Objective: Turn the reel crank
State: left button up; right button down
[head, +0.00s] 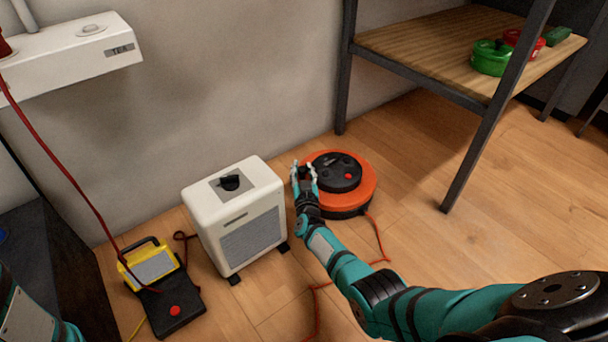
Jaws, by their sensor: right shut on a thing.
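The cable reel (366,190) is an orange drum with a black hub (340,180) and a red button. It lies flat on the wooden floor near the wall. My right gripper (304,169) is at the reel's left edge, shut on a small dark part between its fingers, which looks like the crank's knob. The fingers hide most of the crank, so its exact angle is unclear. A red-orange cord (381,240) runs from the reel across the floor. My left arm shows only at the lower left corner; its gripper is out of view.
A white heater (212,207) stands close left of my right gripper. A yellow and black device (178,312) with a red button is farther left. A white wall box (70,58) reads TEA.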

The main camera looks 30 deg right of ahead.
jog(key=shift+w+a, duration=0.25)
jog(key=shift+a, duration=0.2)
jog(key=c, duration=1.1)
grip_release()
jog(key=shift+a, duration=0.15)
jog(key=shift+s+d, duration=0.1)
jog(key=shift+d, duration=0.25)
